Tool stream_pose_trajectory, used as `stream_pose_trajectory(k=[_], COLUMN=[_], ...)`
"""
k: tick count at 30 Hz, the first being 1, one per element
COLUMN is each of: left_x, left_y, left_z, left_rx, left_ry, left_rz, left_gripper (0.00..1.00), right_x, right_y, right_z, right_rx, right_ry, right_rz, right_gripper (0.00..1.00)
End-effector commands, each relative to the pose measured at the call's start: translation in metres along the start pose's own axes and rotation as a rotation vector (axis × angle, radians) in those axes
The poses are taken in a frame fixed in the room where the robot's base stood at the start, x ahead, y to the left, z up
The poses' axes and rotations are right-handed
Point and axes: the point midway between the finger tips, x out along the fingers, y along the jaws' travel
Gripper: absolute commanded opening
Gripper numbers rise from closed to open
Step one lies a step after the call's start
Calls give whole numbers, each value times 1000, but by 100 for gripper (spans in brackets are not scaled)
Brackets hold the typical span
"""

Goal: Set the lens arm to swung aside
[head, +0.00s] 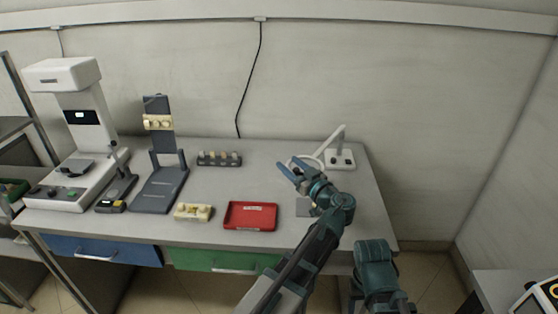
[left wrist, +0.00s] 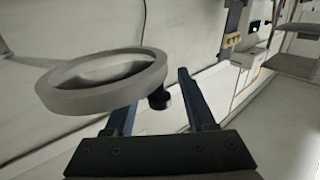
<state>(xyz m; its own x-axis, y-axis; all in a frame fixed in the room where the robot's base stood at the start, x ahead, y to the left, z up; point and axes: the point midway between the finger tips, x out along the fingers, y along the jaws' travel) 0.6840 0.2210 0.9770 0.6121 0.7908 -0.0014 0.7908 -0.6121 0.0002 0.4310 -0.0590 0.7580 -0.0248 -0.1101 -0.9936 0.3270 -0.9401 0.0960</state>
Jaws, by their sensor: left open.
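The lens arm (head: 331,141) is a white jointed arm rising from a white base (head: 341,164) at the table's right rear. Its lens ring (left wrist: 100,97) is a pale grey hoop at the left of the left wrist view, with a short black knob (left wrist: 159,98) at its right edge. My left gripper (head: 289,168) is open at the ring, partly covering it in the head view. In the left wrist view the knob shows between the two spread fingers; I cannot tell whether either touches it. My right gripper is not in view.
A red tray (head: 250,228), a cream block (head: 193,212) and a dark rack with several pegs (head: 219,160) are on the table. A dark stand (head: 158,200) and a white instrument (head: 62,75) stand farther left. The tabletop between the rack and lens base is mostly clear.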

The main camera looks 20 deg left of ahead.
Motion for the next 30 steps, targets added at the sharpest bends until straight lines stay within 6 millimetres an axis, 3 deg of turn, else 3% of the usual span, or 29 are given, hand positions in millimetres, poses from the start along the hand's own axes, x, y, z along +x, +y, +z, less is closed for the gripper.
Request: stream_pose_trajectory(k=[9, 18, 30], left_x=[0, 0, 0], left_y=[1, 1, 1], left_z=[0, 0, 0], left_rx=[0, 0, 0], left_ry=[0, 0, 0], left_rz=[0, 0, 0], left_gripper=[54, 0, 0], right_x=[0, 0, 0], right_y=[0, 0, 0], right_z=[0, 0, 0], right_rx=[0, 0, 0], right_ry=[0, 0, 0], right_rz=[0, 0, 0], right_gripper=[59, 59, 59])
